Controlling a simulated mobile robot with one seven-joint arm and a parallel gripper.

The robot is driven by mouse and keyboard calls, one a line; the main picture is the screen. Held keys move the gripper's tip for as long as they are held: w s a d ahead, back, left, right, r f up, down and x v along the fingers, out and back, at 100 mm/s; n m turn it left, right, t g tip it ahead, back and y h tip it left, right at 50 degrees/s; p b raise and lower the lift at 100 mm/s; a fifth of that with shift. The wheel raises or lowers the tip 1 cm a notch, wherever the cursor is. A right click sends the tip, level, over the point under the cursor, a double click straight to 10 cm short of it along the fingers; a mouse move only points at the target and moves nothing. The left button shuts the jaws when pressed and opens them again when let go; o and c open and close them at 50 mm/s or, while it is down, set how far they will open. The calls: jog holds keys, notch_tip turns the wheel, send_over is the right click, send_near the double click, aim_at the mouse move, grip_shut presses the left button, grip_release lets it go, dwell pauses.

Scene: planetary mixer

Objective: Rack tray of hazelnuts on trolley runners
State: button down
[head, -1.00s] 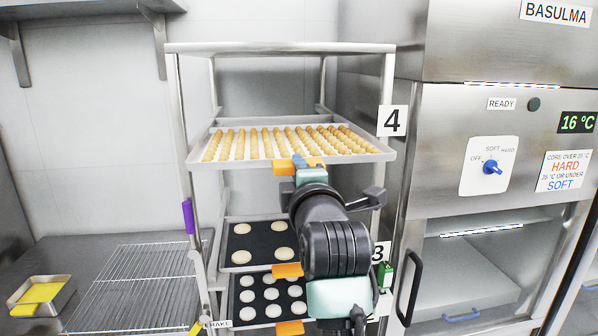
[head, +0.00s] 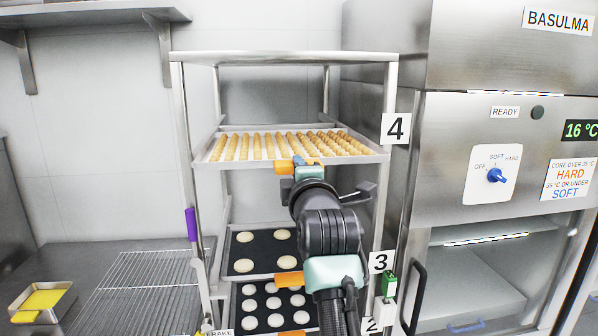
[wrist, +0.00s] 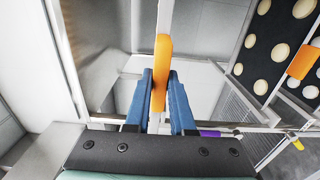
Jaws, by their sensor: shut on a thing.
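The tray of hazelnuts (head: 376,157) is a pale metal tray with rows of round brown nuts. In the head view it lies about level inside the upper part of the trolley (head: 280,57), beside the label 4. Its front edge is near the front posts. My gripper (head: 298,170) is at the middle of this front edge, shut on the tray's orange tab (wrist: 161,70). In the wrist view, the blue fingers stand on both sides of the tab. The runners under the tray are hidden, so I cannot tell whether it rests on them.
Below, two dark trays (head: 262,245) with pale rounds and orange tabs sit in the trolley. A steel cabinet (head: 470,190) stands close on the right. A wire rack (head: 130,290) and a small pan with yellow contents (head: 42,300) are at left.

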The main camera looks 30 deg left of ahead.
aim_at(292, 154)
jog(key=shift+r, duration=0.15)
jog(key=shift+x, duration=2.25)
jog(key=shift+f+b+x, duration=0.15)
jog(key=shift+b+x, duration=0.15)
jog(key=shift+x, duration=0.85)
jog(key=shift+f+b+x, duration=0.1)
jog(key=shift+b+x, duration=0.2)
jog(key=shift+x, duration=0.85)
jog(key=shift+a, duration=0.1)
